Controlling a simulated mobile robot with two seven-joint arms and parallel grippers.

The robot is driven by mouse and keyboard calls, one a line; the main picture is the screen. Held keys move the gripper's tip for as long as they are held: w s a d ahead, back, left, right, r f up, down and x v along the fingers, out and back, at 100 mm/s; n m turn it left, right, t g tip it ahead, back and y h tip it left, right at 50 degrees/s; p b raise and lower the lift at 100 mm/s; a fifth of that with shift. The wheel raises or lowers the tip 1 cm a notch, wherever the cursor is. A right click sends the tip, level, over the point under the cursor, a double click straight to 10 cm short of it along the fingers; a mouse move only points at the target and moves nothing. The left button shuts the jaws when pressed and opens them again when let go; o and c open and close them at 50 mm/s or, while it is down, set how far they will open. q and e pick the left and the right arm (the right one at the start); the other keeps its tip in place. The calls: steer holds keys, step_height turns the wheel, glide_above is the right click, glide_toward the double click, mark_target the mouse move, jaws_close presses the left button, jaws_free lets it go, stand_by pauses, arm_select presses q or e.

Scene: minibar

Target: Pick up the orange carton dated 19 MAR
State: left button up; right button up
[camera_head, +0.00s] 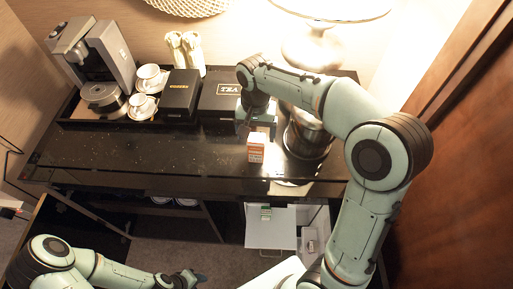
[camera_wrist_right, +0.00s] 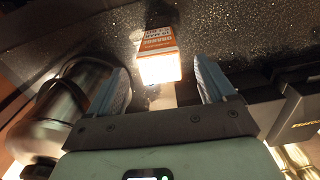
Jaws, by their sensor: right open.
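An orange and white carton (camera_head: 256,148) stands on the dark counter (camera_head: 190,160), near its front edge. My right gripper (camera_head: 257,128) is open just above and behind the carton in the head view. In the right wrist view the carton lies ahead, between the lines of the two blue-grey fingers, which do not grip it. My left gripper (camera_head: 188,279) is low at the bottom, away from the counter; its jaw opening is unclear.
A metal ice bucket (camera_head: 308,135) stands close to the right of my right gripper. A black tea box (camera_head: 222,97), another black box (camera_head: 180,95), cups (camera_head: 143,105) and a coffee machine (camera_head: 95,60) stand behind left.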

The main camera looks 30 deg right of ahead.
mark_target(256, 144)
steer(key=shift+d+f, duration=0.1)
steer(key=shift+f, duration=2.95)
steer(key=shift+w, duration=0.1)
steer(key=c, duration=1.2)
